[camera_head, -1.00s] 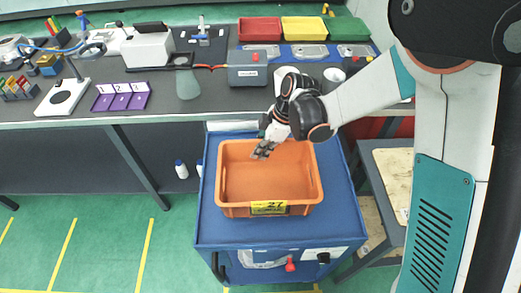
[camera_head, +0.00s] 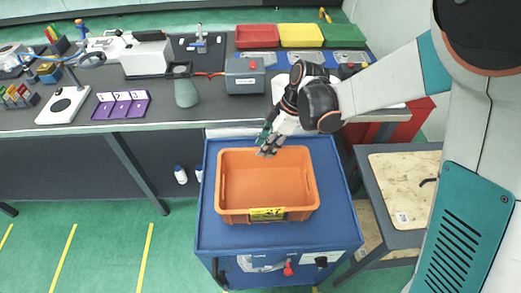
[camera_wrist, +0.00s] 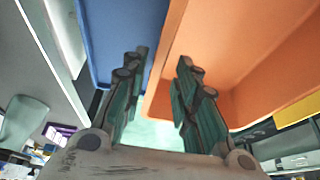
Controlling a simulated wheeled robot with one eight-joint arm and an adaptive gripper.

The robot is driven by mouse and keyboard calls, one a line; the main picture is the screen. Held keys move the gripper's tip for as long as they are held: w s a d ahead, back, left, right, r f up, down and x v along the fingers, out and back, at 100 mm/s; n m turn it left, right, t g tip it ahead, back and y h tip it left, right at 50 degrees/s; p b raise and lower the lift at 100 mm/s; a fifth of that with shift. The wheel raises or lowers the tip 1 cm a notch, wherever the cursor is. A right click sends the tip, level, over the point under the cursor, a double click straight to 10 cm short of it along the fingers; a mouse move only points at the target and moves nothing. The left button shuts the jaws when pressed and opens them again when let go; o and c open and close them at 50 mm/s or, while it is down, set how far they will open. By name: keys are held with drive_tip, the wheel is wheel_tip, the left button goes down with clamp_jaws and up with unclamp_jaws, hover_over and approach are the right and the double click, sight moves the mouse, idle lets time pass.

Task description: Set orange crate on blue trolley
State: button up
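The orange crate (camera_head: 266,213) sits upright on top of the blue trolley (camera_head: 337,210), with bare blue margin around it. It looks empty and has a yellow label marked 27 on its front. My gripper (camera_head: 266,151) is at the crate's far rim. In the wrist view my gripper (camera_wrist: 160,62) has its two fingers spread, with nothing held between them. The crate (camera_wrist: 225,45) shows beyond the right finger and the trolley (camera_wrist: 113,38) beyond the left finger. I cannot tell whether a finger touches the rim.
A dark workbench (camera_head: 218,108) stands behind the trolley, with a grey toolbox (camera_head: 245,78) and red, yellow and green bins (camera_head: 257,37). A side table with a wooden top (camera_head: 405,185) is close at the right. The green floor at front left is clear.

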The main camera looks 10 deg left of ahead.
drive_tip(key=p+v, duration=0.1)
drive_tip(key=v, duration=0.4)
drive_tip(key=shift+d+r, duration=0.1)
drive_tip(key=shift+r, duration=0.15)
